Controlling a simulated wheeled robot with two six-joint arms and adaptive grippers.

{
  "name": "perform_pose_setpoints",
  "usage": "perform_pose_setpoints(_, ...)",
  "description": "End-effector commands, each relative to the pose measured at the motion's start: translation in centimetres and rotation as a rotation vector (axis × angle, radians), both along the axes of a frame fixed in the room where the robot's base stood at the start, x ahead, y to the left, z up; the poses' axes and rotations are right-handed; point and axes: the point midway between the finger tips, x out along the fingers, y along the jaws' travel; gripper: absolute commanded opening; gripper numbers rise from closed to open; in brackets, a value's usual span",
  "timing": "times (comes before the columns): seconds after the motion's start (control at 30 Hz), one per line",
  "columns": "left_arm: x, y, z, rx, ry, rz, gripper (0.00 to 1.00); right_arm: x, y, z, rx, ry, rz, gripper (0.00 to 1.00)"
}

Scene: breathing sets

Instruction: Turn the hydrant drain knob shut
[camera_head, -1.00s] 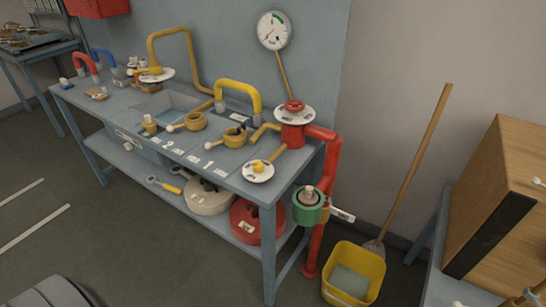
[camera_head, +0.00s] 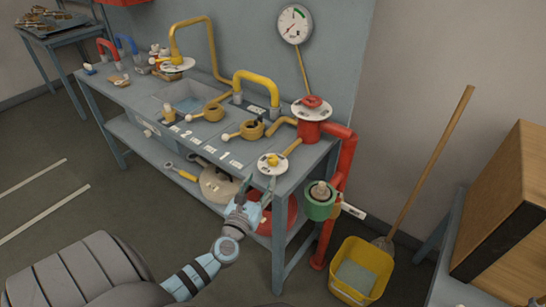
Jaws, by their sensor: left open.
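The red hydrant (camera_head: 309,130) stands at the right end of the blue-grey bench, with a red handwheel (camera_head: 313,102) over a white disc. A brass pipe runs from it toward the bench's front edge. At that pipe's end sits a small yellow knob (camera_head: 272,160) on a round white dial (camera_head: 264,167); it appears to be the drain knob. My left gripper (camera_head: 256,188) is open and empty, its fingers pointing up just below and left of the dial in the picture. It appears apart from the knob. My right gripper is not in view.
A green-collared fitting (camera_head: 320,209) hangs off the bench's right end beside the red pipe (camera_head: 342,170). A yellow bucket (camera_head: 361,271) and a broom (camera_head: 430,170) stand right of it. A gauge (camera_head: 295,24) is on the wall. Yellow and brass pipes crowd the bench top.

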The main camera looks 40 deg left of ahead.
Motion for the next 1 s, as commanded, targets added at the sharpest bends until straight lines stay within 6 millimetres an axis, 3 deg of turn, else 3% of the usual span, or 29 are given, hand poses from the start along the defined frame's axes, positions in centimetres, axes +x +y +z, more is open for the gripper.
perform_pose_setpoints(0.2, 6.1, 2.2, -0.1, -0.005, -0.004, 0.003, 0.49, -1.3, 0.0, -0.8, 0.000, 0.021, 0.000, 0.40)
perform_pose_setpoints(0.4, 9.8, 3.4, -0.3, -0.005, 0.000, 0.002, 0.49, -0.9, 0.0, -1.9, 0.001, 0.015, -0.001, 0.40)
perform_pose_setpoints(0.53, 10.9, 3.8, -0.2, -0.007, 0.000, 0.002, 0.49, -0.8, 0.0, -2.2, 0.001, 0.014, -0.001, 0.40)
perform_pose_setpoints(0.8, 11.2, 3.9, -0.1, -0.008, 0.001, 0.001, 0.49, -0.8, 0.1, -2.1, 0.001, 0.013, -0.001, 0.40)
perform_pose_setpoints(1.0, 11.1, 3.9, -0.1, -0.008, 0.001, 0.001, 0.19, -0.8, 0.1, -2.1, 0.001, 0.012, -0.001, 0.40)
